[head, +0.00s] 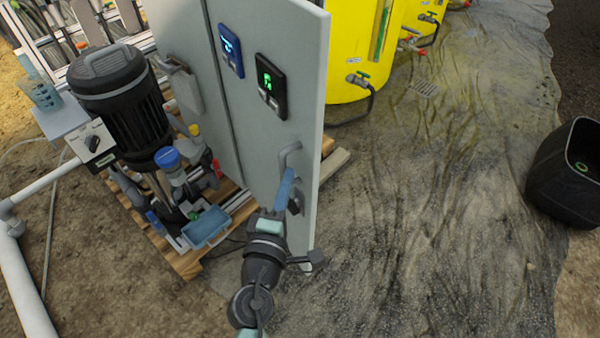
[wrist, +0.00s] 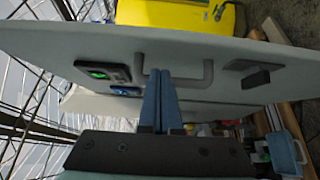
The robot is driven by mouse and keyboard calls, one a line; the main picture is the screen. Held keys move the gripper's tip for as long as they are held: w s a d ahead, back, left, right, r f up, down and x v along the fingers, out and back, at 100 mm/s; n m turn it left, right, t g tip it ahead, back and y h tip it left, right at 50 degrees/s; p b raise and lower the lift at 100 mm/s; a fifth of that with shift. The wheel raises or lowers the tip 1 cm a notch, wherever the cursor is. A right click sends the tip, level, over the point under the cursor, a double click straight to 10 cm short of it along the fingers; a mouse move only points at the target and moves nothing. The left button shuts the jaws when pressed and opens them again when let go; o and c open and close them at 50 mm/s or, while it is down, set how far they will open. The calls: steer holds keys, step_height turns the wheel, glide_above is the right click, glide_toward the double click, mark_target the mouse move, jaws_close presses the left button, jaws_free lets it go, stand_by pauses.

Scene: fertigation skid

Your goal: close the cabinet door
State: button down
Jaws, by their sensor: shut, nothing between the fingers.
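The cabinet door (head: 255,130) is a pale grey-green panel standing upright, with its thick free edge facing right in the head view. It carries a grey bar handle (head: 285,158), which also shows in the wrist view (wrist: 208,75). My gripper (head: 288,175) has its blue fingers together and empty, pointing at the door by the handle. In the wrist view the fingertips (wrist: 160,75) lie between the handle's two ends; contact cannot be told. A second pale panel (head: 180,35) stands left of a dark seam. The door's opening angle and the cabinet's inside are hidden.
The door bears a green-lit display (head: 270,80) and a blue-lit one (head: 231,50). A black pump motor (head: 120,95) stands left on a wooden pallet (head: 185,262). A yellow tank (head: 355,50) is behind, a black bin (head: 567,175) far right. Wet sheeting right of the door is clear.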

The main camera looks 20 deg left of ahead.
mark_target(305, 161)
steer(key=shift+w+d, duration=0.85)
steer(key=shift+w, duration=0.25)
steer(key=shift+w+p, duration=0.1)
steer(key=shift+p, duration=0.25)
